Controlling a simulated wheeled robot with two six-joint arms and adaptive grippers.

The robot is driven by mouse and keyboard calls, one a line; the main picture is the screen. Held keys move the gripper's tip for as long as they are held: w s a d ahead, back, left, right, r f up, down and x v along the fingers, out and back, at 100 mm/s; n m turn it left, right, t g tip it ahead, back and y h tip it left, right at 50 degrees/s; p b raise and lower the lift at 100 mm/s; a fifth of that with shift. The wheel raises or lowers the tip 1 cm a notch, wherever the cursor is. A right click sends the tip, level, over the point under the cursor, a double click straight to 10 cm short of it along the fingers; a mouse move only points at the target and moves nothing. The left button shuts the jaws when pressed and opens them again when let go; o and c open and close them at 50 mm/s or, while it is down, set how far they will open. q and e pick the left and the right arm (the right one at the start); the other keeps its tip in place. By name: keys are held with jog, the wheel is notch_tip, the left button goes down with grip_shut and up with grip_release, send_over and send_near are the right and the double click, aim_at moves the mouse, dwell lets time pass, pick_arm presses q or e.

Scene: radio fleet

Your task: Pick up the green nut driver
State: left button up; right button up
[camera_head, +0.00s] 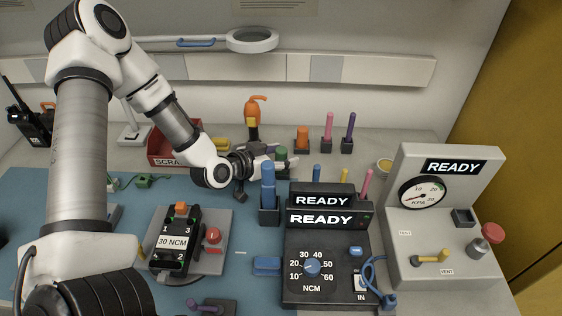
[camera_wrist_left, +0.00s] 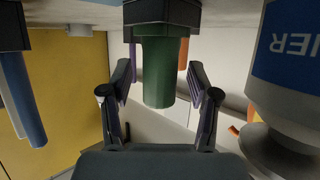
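The green nut driver (camera_head: 281,153) stands in a dark holder at the back of the bench, partly hidden by my left gripper (camera_head: 284,165). In the left wrist view, which looks upside down, its thick green handle (camera_wrist_left: 160,80) points down from the dark holder (camera_wrist_left: 160,14). My left gripper (camera_wrist_left: 160,88) is open, with one finger on each side of the handle. Gaps show between the handle and both fingers, so it does not look gripped. My right gripper is in neither view.
A blue driver (camera_head: 268,178) in its holder stands close in front of my left gripper. Orange (camera_head: 302,135), pink (camera_head: 329,126) and purple (camera_head: 349,128) drivers stand behind right. A red scrap bin (camera_head: 160,150) is left. The READY console (camera_head: 330,260) is in front.

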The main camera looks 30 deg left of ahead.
pick_arm(q)
grip_shut()
jog(key=shift+r, duration=0.1)
notch_tip(320, 180, up, 10)
jog(key=shift+f+p, duration=0.1)
jog(key=shift+p, duration=1)
